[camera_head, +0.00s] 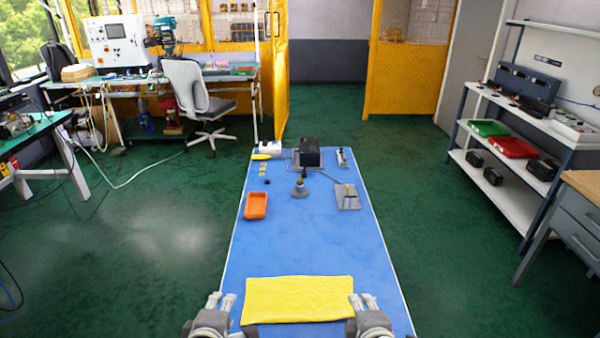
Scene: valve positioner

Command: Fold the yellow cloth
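The yellow cloth (297,299) lies spread flat as a wide rectangle near the front end of the blue tabletop (312,250). My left gripper (221,299) is just left of the cloth's left edge, with its two fingers apart and nothing between them. My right gripper (363,300) is at the cloth's right edge, its fingers also apart and empty. Its inner finger appears to overlap the edge in this view; I cannot tell whether it touches the cloth.
An orange tray (256,205) stands farther back on the left of the tabletop. A black device (310,152), a grey post-like part (300,189) and a grey plate (347,197) stand toward the back. The tabletop between these and the cloth is clear.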

